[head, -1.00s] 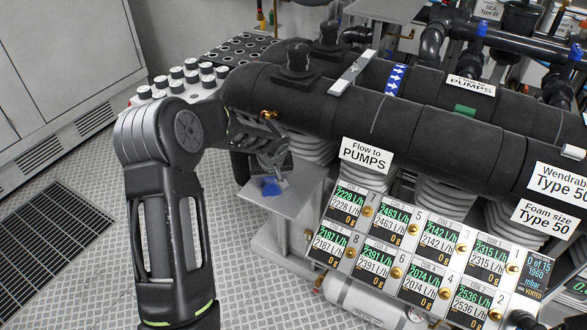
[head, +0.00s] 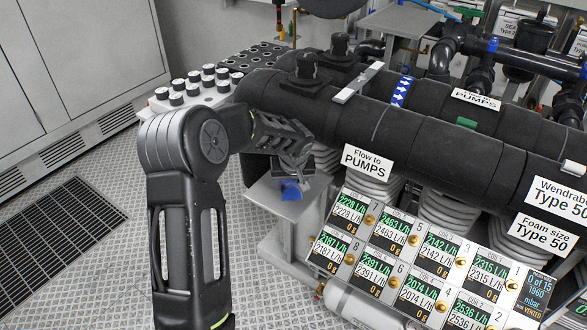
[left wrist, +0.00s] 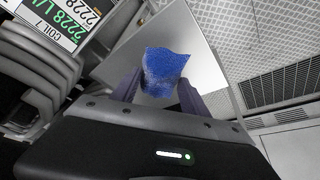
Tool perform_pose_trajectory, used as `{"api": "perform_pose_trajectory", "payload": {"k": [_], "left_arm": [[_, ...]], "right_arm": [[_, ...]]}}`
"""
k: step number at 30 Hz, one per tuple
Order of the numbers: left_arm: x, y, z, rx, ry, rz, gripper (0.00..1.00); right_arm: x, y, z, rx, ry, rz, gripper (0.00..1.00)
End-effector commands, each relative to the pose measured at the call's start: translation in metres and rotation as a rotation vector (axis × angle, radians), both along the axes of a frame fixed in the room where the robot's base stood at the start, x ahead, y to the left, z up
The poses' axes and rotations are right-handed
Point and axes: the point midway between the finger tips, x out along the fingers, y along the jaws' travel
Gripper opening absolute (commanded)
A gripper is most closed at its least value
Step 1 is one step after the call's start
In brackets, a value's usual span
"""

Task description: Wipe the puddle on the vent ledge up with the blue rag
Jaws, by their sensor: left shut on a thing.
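The blue rag (head: 291,191) is bunched up and hangs from my left gripper (head: 295,174). In the left wrist view the rag (left wrist: 165,70) sits between the two dark fingers (left wrist: 160,92), which are shut on it. It is over a flat grey metal plate (head: 268,205), also seen in the left wrist view (left wrist: 205,65); I cannot tell whether the rag touches it. I cannot make out a puddle in either view. Floor-level vent grilles show along the wall cabinets (head: 60,148). My right gripper is not in view.
Thick black pipes (head: 400,125) run just behind and right of the plate. A panel of flow readouts (head: 425,255) stands to its right. White-capped bottles (head: 192,88) are behind my left arm. Patterned floor (head: 100,270) is open at left, with a dark floor grate (head: 55,225).

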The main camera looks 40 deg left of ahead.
Motion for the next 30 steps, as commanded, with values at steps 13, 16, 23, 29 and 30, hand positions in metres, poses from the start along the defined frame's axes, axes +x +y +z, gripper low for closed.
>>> {"api": "perform_pose_trajectory", "payload": {"k": [13,16,23,29,30], "left_arm": [[0.003,0.002,0.044,0.0,-0.005,-0.003,0.15],[0.002,0.003,0.049,0.001,-0.005,-0.004,0.15],[0.002,0.003,0.05,0.0,-0.004,-0.004,0.15],[0.002,0.003,0.05,0.0,-0.004,-0.004,0.15],[0.002,0.003,0.05,0.0,-0.004,-0.004,0.15]], "right_arm": [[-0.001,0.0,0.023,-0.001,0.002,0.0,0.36],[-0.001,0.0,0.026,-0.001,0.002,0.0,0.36],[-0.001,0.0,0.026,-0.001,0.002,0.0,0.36],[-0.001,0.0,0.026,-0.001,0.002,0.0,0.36],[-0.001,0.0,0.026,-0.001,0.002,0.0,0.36]]}}
